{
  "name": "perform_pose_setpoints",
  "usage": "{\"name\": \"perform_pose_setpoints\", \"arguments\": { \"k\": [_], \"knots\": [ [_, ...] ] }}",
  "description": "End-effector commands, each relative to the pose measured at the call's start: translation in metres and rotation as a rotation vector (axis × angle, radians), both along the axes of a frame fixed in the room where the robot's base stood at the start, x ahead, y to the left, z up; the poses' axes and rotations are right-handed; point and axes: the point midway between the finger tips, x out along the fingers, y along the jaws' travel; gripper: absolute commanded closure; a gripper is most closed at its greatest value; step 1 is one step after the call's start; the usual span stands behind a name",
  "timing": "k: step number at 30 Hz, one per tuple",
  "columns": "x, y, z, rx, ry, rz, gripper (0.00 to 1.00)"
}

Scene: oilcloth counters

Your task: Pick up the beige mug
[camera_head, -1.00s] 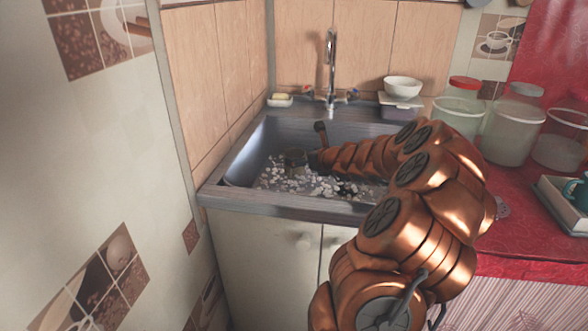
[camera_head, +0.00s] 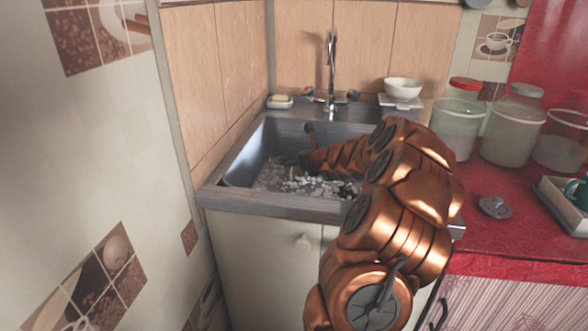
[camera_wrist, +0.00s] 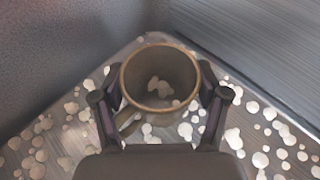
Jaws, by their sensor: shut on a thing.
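The beige mug (camera_wrist: 133,80) is in the middle of the wrist view, seen from above with its round mouth open towards the camera. Its handle points to the lower left. My gripper (camera_wrist: 160,98) is shut on the mug, with one dark finger on each side of its body. In the head view my gripper (camera_head: 300,160) is low inside the sink. The mug is too small and dark to make out clearly there. I cannot tell whether the mug's base touches the sink floor.
The metal sink (camera_head: 250,205) has walls close around my gripper and pale spots on its floor. A faucet (camera_head: 331,65) stands behind. A white bowl (camera_head: 403,88), soap dish (camera_head: 280,102) and several jars (camera_head: 511,135) are around it. A round lid (camera_head: 495,207) lies on the red counter.

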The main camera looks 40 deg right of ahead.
Motion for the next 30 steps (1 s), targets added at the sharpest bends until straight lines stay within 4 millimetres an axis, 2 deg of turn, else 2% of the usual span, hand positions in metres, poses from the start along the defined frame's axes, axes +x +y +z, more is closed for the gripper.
{"name": "perform_pose_setpoints", "arguments": {
  "k": [1, 12, 20, 23, 30],
  "knots": [
    [0.000, 0.000, 0.000, 0.000, 0.001, 0.000, 0.41],
    [0.000, 0.000, 0.000, 0.000, 0.001, 0.000, 0.77],
    [0.000, 0.000, 0.003, 0.000, 0.001, 0.000, 0.77],
    [0.000, 0.000, 0.013, -0.002, 0.000, 0.000, 0.77],
    [0.000, 0.000, 0.057, -0.003, 0.001, 0.000, 0.77]
  ]
}}
